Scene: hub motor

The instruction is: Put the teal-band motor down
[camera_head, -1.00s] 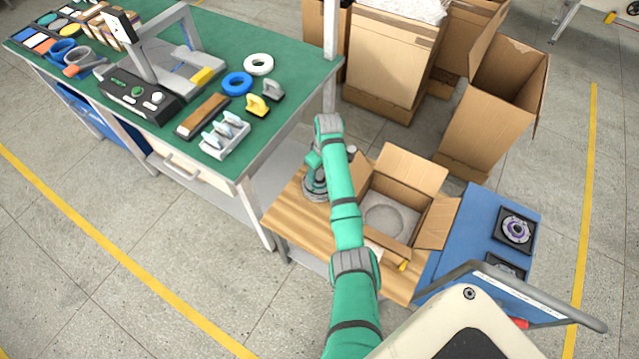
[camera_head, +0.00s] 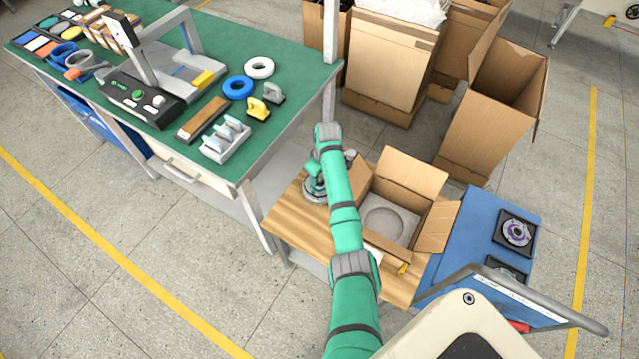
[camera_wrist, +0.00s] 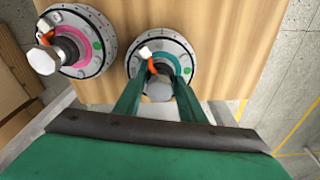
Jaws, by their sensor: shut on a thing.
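The teal-band motor (camera_wrist: 182,62) is a round grey hub motor with a teal ring, an orange cable and a grey shaft end. It shows in the wrist view between the fingers of my gripper (camera_wrist: 158,90), which are shut on its shaft. It is over the wooden table top; whether it touches the wood I cannot tell. A pink-band motor (camera_wrist: 88,42) lies on the wood to its left, apart from it. In the head view my arm hides most of my gripper and part of the motors on the wooden table (camera_head: 290,222).
An open cardboard box (camera_head: 408,190) with a round recess inside stands right of my arm. A blue cart (camera_head: 465,235) with motors in black trays is further right. The green workbench (camera_head: 290,75) stands left and behind, with tools on it.

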